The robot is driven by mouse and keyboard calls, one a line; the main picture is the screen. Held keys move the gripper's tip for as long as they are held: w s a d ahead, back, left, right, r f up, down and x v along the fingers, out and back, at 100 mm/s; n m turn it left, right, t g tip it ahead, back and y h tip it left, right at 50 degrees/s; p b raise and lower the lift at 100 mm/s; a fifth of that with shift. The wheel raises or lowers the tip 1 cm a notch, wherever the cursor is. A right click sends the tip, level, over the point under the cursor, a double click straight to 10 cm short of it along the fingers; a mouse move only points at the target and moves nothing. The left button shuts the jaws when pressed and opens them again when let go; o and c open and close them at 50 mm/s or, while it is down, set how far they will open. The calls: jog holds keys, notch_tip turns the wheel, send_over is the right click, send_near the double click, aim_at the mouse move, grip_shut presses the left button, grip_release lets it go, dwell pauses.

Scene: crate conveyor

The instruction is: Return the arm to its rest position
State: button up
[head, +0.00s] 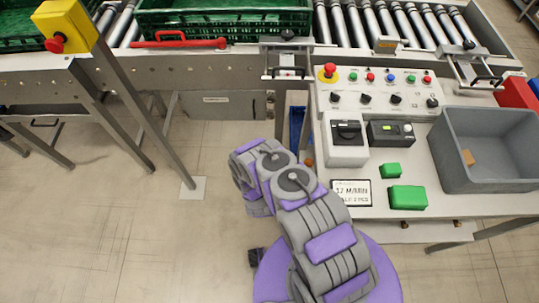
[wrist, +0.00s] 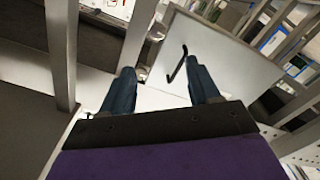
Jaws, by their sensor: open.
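My arm is folded in the lower middle of the head view, in front of the control desk. My gripper does not show clearly in the head view; the arm links hide it. In the wrist view my gripper (wrist: 158,90) shows two blue-grey fingers set well apart, with nothing between them. Beyond the fingertips is a pale panel (wrist: 225,60) with a dark bent handle, apart from the fingers.
The control desk (head: 440,205) carries a button panel (head: 375,90), a grey bin (head: 490,125) and two green blocks (head: 407,197). A roller conveyor (head: 390,22) with a green crate (head: 225,22) runs behind. A yellow emergency-stop post (head: 66,25) stands left. Floor at left is clear.

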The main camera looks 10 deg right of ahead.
jog(key=shift+s+a, duration=0.1)
jog(key=shift+s, duration=0.65)
jog(key=w+r+m+g, duration=0.4)
jog(key=w+r+g, duration=0.1)
jog(key=w+r, duration=0.55)
jog(key=s+a+r+g+y, duration=0.1)
jog(key=s+r+g, duration=0.15)
jog(key=r, duration=0.55)
jog(key=s+a+r+g+y, duration=0.1)
jog(key=s+r+g+y, duration=0.15)
jog(key=r, duration=0.55)
jog(key=s+d+r+g, duration=0.1)
jog(key=s+r+g, duration=0.3)
jog(key=s+r, duration=1.05)
jog(key=s+d+r+g, duration=0.1)
jog(key=s+r, duration=0.1)
jog(key=s, duration=0.7)
jog(key=s+d+r+g, duration=0.2)
jog(key=s, duration=0.8)
jog(key=s+d+r+g, duration=0.1)
jog(key=s+r+g, duration=0.1)
jog(key=s, duration=0.7)
jog(key=shift+s+d+r+m, duration=0.25)
jog(key=shift+r+m, duration=0.05)
jog(key=shift+r, duration=0.3)
